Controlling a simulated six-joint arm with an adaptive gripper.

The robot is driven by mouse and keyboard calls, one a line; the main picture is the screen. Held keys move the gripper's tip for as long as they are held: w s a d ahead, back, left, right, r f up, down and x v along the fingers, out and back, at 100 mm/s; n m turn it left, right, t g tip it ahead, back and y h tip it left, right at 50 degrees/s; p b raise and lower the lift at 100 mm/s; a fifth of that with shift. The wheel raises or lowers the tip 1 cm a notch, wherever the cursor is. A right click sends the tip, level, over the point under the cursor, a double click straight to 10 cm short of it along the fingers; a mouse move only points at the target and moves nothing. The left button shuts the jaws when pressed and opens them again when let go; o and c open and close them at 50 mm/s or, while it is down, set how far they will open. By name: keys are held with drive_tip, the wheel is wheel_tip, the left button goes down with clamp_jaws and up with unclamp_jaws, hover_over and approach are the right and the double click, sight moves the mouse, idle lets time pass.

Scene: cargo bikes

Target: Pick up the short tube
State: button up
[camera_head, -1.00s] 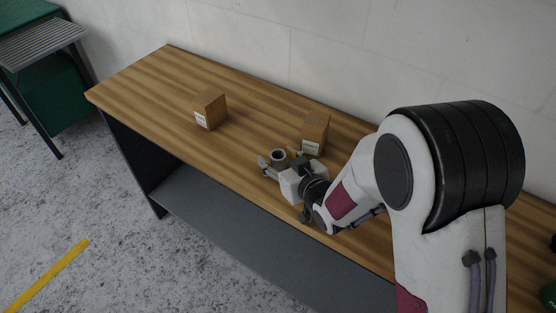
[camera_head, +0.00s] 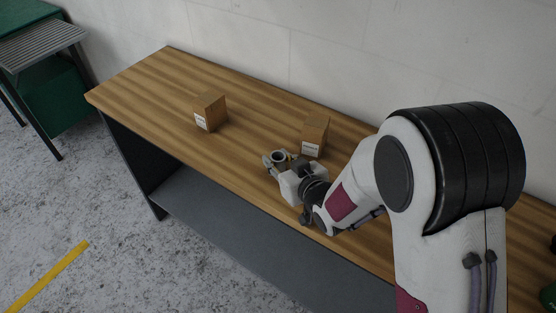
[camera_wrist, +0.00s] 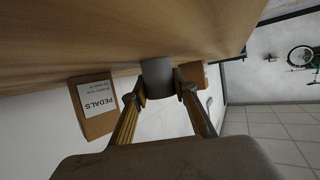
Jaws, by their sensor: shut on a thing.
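The short tube (camera_head: 279,157) is a small grey ring-ended cylinder on the wooden bench, near its front edge. In the wrist view the grey tube (camera_wrist: 157,78) sits between the two fingertips. My gripper (camera_head: 278,161) is shut on it, one finger on each side. The wrist view also shows my gripper (camera_wrist: 160,92) with both fingers against the tube's sides. The tube looks upright, and I cannot tell whether it is clear of the bench.
A cardboard box (camera_head: 314,135) stands just behind the tube; its label reads PEDALS in the wrist view (camera_wrist: 95,105). Another cardboard box (camera_head: 210,111) stands further left. The wooden bench top (camera_head: 150,85) is clear at its left end. A wall runs behind it.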

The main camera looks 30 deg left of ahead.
sight(278, 156)
drive_tip(key=shift+r, duration=0.15)
drive_tip(key=shift+r, duration=4.85)
